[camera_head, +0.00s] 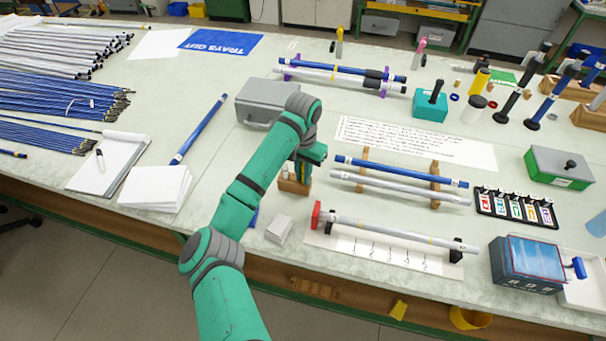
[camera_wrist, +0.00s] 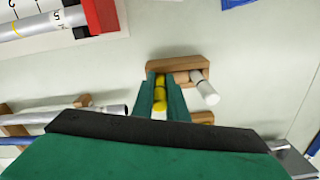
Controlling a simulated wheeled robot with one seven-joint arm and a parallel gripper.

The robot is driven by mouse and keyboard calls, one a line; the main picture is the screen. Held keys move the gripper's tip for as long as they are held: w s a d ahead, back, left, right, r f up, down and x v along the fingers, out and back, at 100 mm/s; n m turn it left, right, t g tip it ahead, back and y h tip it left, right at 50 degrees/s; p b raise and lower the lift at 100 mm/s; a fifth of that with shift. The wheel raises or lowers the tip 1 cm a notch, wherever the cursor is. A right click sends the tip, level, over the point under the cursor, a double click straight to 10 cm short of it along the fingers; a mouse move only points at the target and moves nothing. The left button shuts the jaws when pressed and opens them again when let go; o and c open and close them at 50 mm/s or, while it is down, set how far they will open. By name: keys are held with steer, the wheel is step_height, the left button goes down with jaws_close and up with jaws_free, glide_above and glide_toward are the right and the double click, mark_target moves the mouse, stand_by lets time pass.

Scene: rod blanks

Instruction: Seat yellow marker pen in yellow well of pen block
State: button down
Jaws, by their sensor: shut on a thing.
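The wooden pen block (camera_head: 293,186) stands near the table's front edge, below my gripper (camera_head: 304,168). In the wrist view, the block (camera_wrist: 184,65) lies just beyond the green fingers of my gripper (camera_wrist: 162,90). The fingers are shut on the yellow marker pen (camera_wrist: 160,97), whose yellow body shows between them. A white pen (camera_wrist: 206,91) stands in the block beside it. The pen's lower end is hidden, so I cannot tell whether it is in a well. The yellow well is not visible.
A grey case (camera_head: 262,103) lies behind my arm. A rod rack (camera_head: 318,214) with a red end and numbered sheet stands in front to the right. Another rack (camera_head: 435,186) holds blue and grey rods.

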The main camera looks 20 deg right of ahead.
steer(key=c, duration=1.9)
jaws_free()
steer(key=shift+s+f, duration=0.1)
steer(key=shift+f, duration=0.6)
steer(key=shift+o, duration=0.8)
steer(key=shift+d, duration=0.1)
steer(key=shift+r, duration=0.1)
step_height(320, 180, up, 12)
steer(key=shift+r, duration=0.8)
steer(key=shift+f, duration=0.1)
